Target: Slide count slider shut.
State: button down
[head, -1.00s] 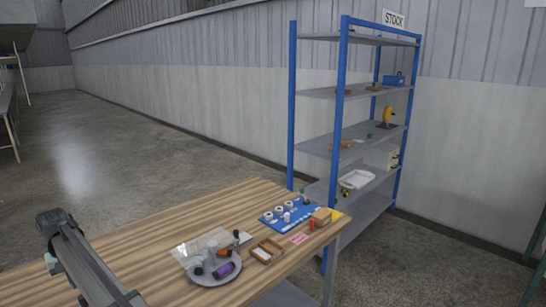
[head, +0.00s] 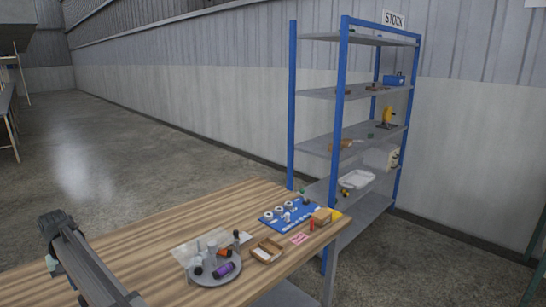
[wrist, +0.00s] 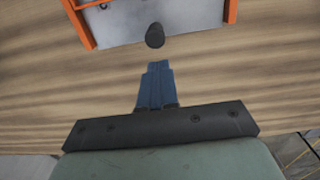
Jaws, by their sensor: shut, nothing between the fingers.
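In the wrist view, a pale grey panel (wrist: 135,18) with orange side rails (wrist: 82,32) lies at the top. A dark oval knob (wrist: 155,36) sits at its near edge, between the rails; it may be the count slider, but no marking shows. My gripper (wrist: 157,66) has its blue fingers together with nothing between them. The fingertips point at the knob, with a small gap in the picture; how far apart they are in depth I cannot tell. In the head view my arm is at the lower left, and neither the panel nor the fingertips can be made out.
A wooden table (head: 170,230) holds a round grey tray (head: 215,279) of small items, a small wooden box (head: 267,250) and a blue board (head: 275,222) with white rolls. A blue shelf rack (head: 342,100) stands behind. Bare wood surrounds the panel's near side.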

jog(key=shift+f, duration=1.45)
jog(key=shift+s+d, duration=1.15)
jog(key=shift+d, duration=0.05)
jog(key=shift+w+a, duration=0.35)
jog(key=shift+a, duration=0.05)
jog(key=shift+r, duration=3.5)
